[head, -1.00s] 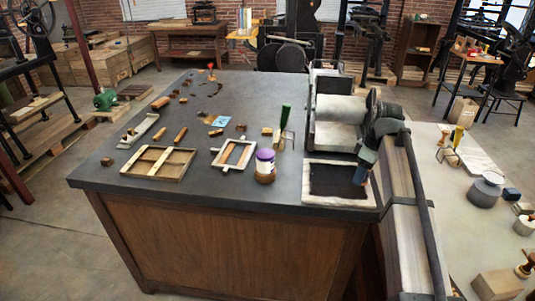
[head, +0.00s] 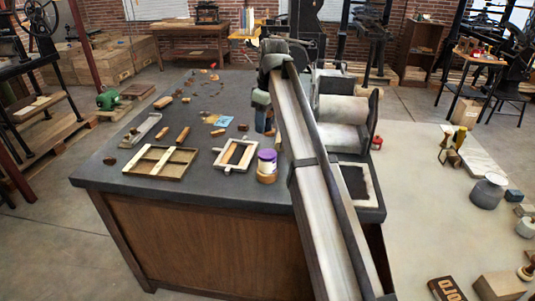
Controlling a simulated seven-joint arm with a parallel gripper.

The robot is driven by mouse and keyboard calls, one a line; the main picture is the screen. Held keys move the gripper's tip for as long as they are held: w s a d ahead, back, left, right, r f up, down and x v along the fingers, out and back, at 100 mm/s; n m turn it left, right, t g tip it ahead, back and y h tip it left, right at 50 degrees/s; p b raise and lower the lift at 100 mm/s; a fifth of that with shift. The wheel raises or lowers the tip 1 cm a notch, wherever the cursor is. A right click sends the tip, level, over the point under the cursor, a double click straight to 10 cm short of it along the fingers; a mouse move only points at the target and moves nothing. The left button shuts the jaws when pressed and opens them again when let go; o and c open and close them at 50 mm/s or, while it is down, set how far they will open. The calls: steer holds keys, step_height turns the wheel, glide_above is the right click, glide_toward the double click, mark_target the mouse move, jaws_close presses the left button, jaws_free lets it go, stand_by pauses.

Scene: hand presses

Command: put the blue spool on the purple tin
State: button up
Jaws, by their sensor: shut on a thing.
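The purple tin (head: 266,160) stands upright near the front edge of the dark bench, purple at the top with a pale band and a brown lower part. My gripper (head: 262,126) is behind and above the tin, pointing down. It is shut on a small blue thing, which I take for the blue spool; only a little blue shows at the fingers, and its shape is hard to make out. The gripper's fingertips are small and partly blocked by my arm. No other blue spool stands out on the bench.
Left of the tin lie a small white frame (head: 236,155) and a wooden tray (head: 160,162). A blue card (head: 224,121) and several small pieces lie behind. A roller press (head: 342,108) and a dark pad (head: 355,181) are on the right, partly behind my arm.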

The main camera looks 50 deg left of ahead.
mark_target(269, 112)
steer(key=shift+w+a+r+m, duration=0.55)
steer(key=shift+a+m, duration=0.1)
steer(key=shift+m, duration=0.45)
steer(key=shift+w+m+t, duration=0.1)
steer(key=shift+m+t, duration=0.2)
steer(key=shift+m, duration=0.3)
steer(key=m, duration=0.4)
steer(key=shift+d, duration=0.25)
steer(key=shift+f, duration=5.05)
steer(key=shift+f, duration=0.1)
steer(key=o, duration=1)
steer(key=shift+o, duration=0.2)
steer(key=r, duration=0.4)
steer(key=d+r, duration=0.1)
steer(key=r, duration=0.7)
steer(key=shift+s+d+r, duration=0.1)
steer(key=shift+s+d, duration=0.1)
steer(key=shift+s, duration=0.05)
